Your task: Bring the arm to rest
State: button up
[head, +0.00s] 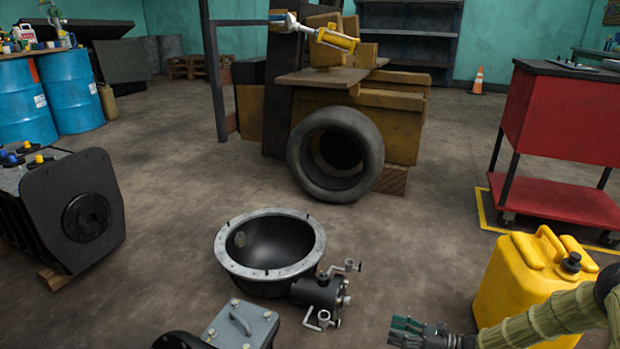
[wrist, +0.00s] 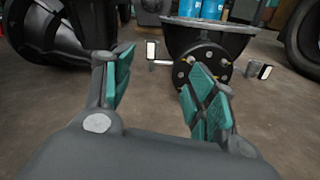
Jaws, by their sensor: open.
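My arm (head: 560,316) reaches in from the lower right in the head view, in front of the yellow jerrycan. My gripper (head: 408,331) is at its end, low near the bottom edge of the picture. In the wrist view my gripper (wrist: 160,75) shows two green-padded fingers spread apart, with nothing between them. Beyond the fingers is a black round-ended pump-like part (wrist: 205,68) with fittings at its sides. That part (head: 318,292) lies left of my gripper in the head view, apart from it.
The yellow jerrycan (head: 525,275) stands close beside my arm. A black bowl-shaped housing (head: 270,278) and a grey lidded box (head: 240,325) are on the floor to the left. A red cart (head: 565,115) stands at right; a tire (head: 300,160) leans on the forklift. Open floor lies between.

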jog(key=s+a+f+n+g+h, duration=0.2)
jog(key=s+a+f+n+g, duration=0.1)
jog(key=s, duration=0.5)
jog(key=s+a+f+n+g+h+p, duration=0.1)
jog(key=s+a+f+n+g+h, duration=0.2)
jog(key=s+a, duration=0.3)
jog(key=s+a+f+n+g+h+p, duration=0.1)
jog(key=s+a+f+n+g+h, duration=0.1)
jog(key=s, duration=1)
jog(key=shift+s+a+f+n+g, duration=0.2)
jog(key=shift+a+f+n+g, duration=0.4)
jog(key=shift+a+f+g, duration=0.7)
jog(key=s+n+h, duration=0.1)
jog(key=s, duration=0.1)
jog(key=s+n+h, duration=0.1)
jog(key=s, duration=0.1)
jog(key=s+d+n+h+p, duration=0.1)
jog(key=s, duration=0.1)
jog(key=shift+s+f+g, duration=0.1)
jog(key=shift+s+g, duration=0.1)
jog(key=shift+g, duration=0.1)
jog(key=s+d+r+n+t+h+p, duration=0.2)
jog(key=s+d+r+n+h, duration=0.4)
jog(key=s+n, duration=0.3)
notch_tip(320, 180, up, 42)
jog(key=d+n+t+p, duration=0.2)
jog(key=n+p, duration=0.1)
jog(key=p, duration=3.5)
jog(key=shift+s+h, duration=0.3)
